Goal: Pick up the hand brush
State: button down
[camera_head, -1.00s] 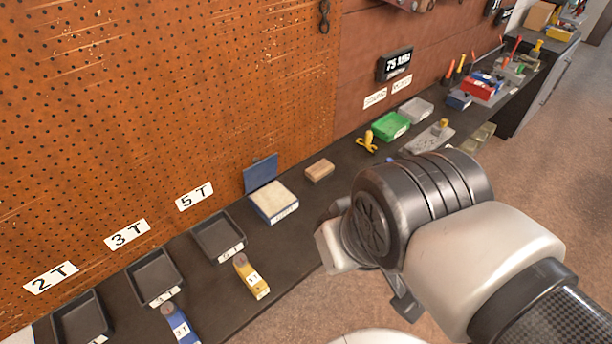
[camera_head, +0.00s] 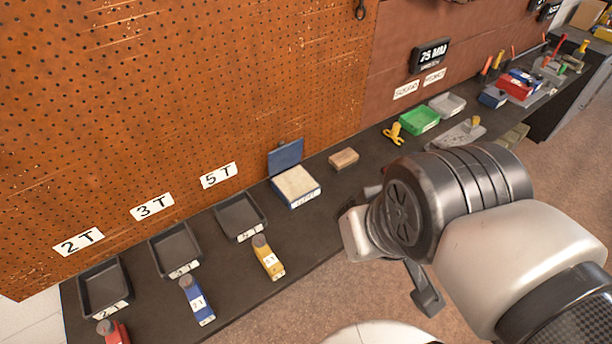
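I cannot pick out a hand brush with certainty. A small tan, wooden-looking block (camera_head: 343,159) lies on the dark bench to the right of an open blue-lidded box; it may be the brush, but no bristles show. My arm covers the right middle of the view. A dark finger-like part of my gripper (camera_head: 427,298) hangs below the wrist, in front of the bench edge. The rest of my gripper is hidden behind the wrist, and I see nothing held.
Black trays (camera_head: 241,216) line the bench (camera_head: 228,283) below the pegboard. Yellow (camera_head: 268,258), blue (camera_head: 197,301) and red (camera_head: 113,332) tagged items lie before them. The blue-lidded box (camera_head: 296,187), yellow clamp-like piece (camera_head: 394,134) and green bin (camera_head: 419,120) stand further along.

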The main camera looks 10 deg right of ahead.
aim_at(343, 159)
jog(key=i+l, duration=0.25)
jog(key=l, duration=0.15)
jog(key=i+l, duration=0.2)
jog(key=l, duration=0.15)
jog(key=i+l+u, duration=0.1)
jog(key=i+l, duration=0.15)
jog(key=l, duration=0.15)
jog(key=i+l, duration=0.2)
jog(key=l, duration=0.15)
jog(key=i+l, duration=0.25)
jog(key=l, duration=0.15)
jog(key=u, duration=0.05)
